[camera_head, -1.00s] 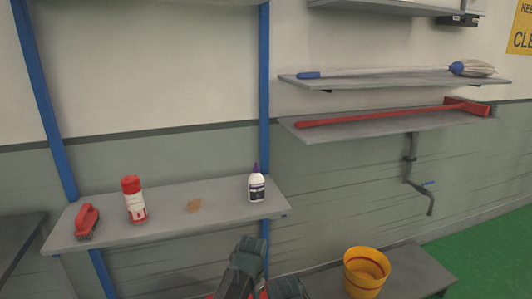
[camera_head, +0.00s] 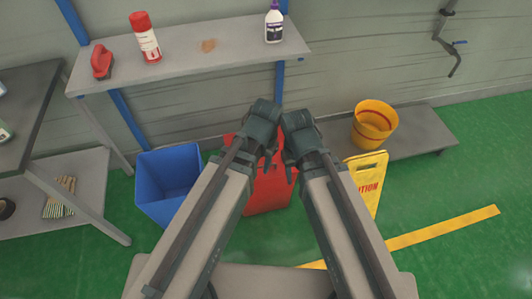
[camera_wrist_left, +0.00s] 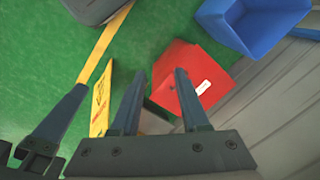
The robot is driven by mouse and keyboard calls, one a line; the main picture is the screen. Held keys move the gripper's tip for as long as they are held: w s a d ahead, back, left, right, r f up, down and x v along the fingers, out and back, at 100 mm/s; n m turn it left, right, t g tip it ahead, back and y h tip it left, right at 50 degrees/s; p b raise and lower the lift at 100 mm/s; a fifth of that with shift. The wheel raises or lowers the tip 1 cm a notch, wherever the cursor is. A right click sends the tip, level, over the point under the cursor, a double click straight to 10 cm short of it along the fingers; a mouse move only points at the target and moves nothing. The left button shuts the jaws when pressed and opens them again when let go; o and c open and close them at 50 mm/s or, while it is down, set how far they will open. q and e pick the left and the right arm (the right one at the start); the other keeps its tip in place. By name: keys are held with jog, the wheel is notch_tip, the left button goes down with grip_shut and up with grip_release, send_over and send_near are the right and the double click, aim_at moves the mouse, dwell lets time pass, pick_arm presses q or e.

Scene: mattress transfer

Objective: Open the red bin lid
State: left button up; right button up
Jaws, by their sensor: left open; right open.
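The red bin (camera_head: 270,198) stands on the green floor in the middle of the head view, partly hidden behind my arms. It also shows in the left wrist view (camera_wrist_left: 188,78), with a small white label on its red surface; it looks shut there. My left gripper (camera_head: 266,160) hangs over the bin from the left, pointing down. In the left wrist view its two fingers (camera_wrist_left: 160,72) are spread apart with nothing between them, the right finger overlapping the bin in the picture. My right gripper (camera_head: 291,168) is close beside it on the right, open and seemingly empty.
An open blue bin (camera_head: 168,180) stands left of the red bin. A yellow caution sign (camera_head: 368,180) stands to the right. A yellow bucket (camera_head: 374,123) sits on a low grey bench (camera_head: 425,130). A grey shelf (camera_head: 180,62) with bottles and a brush is above.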

pick_arm(q)
jog(key=w+f+m+t+b, duration=0.1)
jog(key=w+f+m+b, duration=0.8)
jog(key=w+f+b, duration=0.8)
notch_tip(320, 180, down, 2)
jog(key=shift+w+d+f+t+h, duration=0.1)
jog(key=shift+w+d+t+h, duration=0.25)
jog(key=shift+w, duration=0.4)
jog(key=f+b, duration=0.4)
jog(key=w+f+b, duration=0.1)
jog(key=f+b, duration=0.4)
jog(key=w+f+b, duration=0.1)
jog(key=f+b, duration=0.3)
jog(key=shift+w+a+f+b, duration=0.25)
jog(key=shift+a+f+b, duration=0.05)
jog(key=shift+a, duration=0.1)
jog(key=shift+c, duration=0.2)
grip_shut()
jog(key=shift+r, duration=0.1)
